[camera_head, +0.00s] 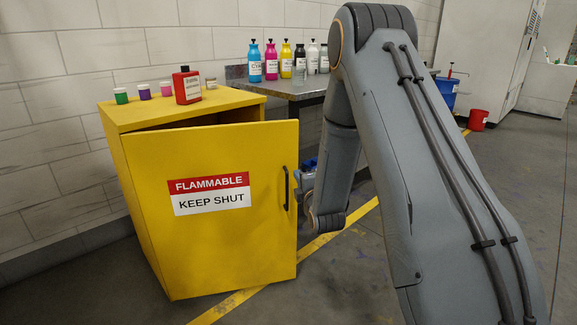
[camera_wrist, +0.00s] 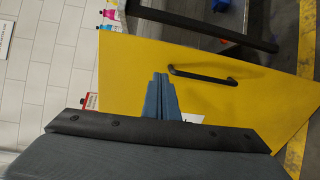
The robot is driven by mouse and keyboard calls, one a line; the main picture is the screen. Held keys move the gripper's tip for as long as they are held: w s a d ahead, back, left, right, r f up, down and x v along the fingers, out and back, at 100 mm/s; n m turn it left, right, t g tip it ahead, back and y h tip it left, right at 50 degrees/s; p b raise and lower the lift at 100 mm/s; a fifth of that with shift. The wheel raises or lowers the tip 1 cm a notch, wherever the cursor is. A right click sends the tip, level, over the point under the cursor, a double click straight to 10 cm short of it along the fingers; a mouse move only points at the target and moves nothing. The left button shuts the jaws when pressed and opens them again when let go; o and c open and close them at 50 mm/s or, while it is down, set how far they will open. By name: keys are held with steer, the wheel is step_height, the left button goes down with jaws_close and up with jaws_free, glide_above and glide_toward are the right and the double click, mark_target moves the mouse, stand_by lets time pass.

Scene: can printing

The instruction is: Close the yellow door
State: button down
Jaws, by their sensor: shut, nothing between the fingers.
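The yellow door (camera_head: 220,245) stands ajar on the yellow cabinet, with a dark gap showing under the cabinet's top. Its front bears a red and white "FLAMMABLE KEEP SHUT" label (camera_head: 209,193) and a black handle (camera_head: 286,188) near its right edge. My gripper (camera_head: 304,180) is by the door's right edge, beside the handle, small and partly hidden in the head view. In the wrist view the blue fingers (camera_wrist: 159,78) are shut and empty in front of the yellow door (camera_wrist: 130,65), next to the black handle (camera_wrist: 203,76). I cannot tell whether they touch the door.
Several small jars and a red bottle (camera_head: 187,86) stand on the cabinet top (camera_head: 135,114). A table (camera_head: 305,88) with colored bottles is behind. A blue barrel (camera_head: 442,95) and red bucket (camera_head: 478,119) stand further back. The floor right of the door is clear around my arm.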

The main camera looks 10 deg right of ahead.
steer(key=s, duration=0.2)
steer(key=b, duration=0.2)
glide_toward(287, 155)
steer(key=shift+m+t, duration=0.4)
steer(key=w, duration=0.6)
steer(key=shift+w+f, duration=0.2)
steer(key=shift+f, duration=0.2)
